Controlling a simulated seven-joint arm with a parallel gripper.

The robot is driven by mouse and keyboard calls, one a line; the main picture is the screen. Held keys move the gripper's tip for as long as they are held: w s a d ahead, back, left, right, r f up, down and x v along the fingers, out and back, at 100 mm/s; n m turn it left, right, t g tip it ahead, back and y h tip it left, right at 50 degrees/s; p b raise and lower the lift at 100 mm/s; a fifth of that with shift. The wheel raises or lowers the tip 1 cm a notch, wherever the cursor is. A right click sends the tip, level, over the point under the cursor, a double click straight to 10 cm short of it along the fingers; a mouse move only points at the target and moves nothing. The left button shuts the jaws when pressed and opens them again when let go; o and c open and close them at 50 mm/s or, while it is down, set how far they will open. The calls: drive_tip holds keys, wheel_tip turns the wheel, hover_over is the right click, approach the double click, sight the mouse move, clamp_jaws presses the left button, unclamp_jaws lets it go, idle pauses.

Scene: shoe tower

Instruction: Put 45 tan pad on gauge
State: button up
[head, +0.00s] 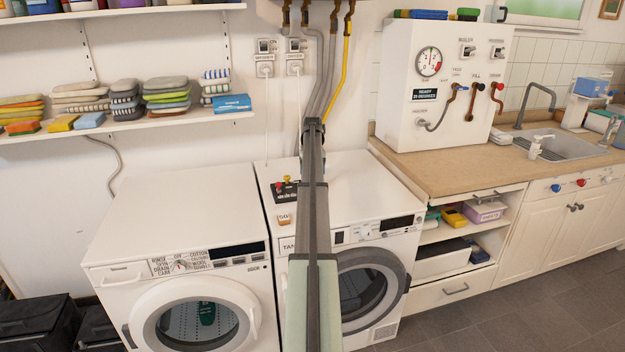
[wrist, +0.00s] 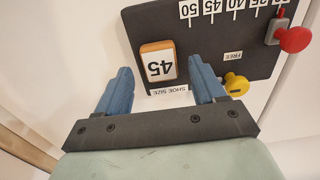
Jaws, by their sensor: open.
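The tan pad with a white face reading 45 (wrist: 158,62) shows upside down in the wrist view. It appears to lie flat on the black gauge plate (wrist: 225,62), beside the SHOE SIZE label. My gripper (wrist: 160,66) is open, its blue fingers apart on either side of the pad's lower end, with a gap to each side. Whether the fingertips reach the pad's height I cannot tell. In the head view the gauge (head: 279,194) sits on top of the right-hand machine; my arm hides its right part, the pad and my fingers.
The gauge has a red knob (wrist: 292,39) and a yellow knob (wrist: 236,84). A small tan block (head: 285,219) lies in front of the gauge. A washer (head: 180,205) stands to the left, a counter (head: 450,165) to the right.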

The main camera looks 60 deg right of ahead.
wheel_tip(320, 180, up, 10)
drive_tip(key=shift+r, duration=0.15)
idle(0.3)
drive_tip(key=shift+c, duration=0.2)
idle(1.7)
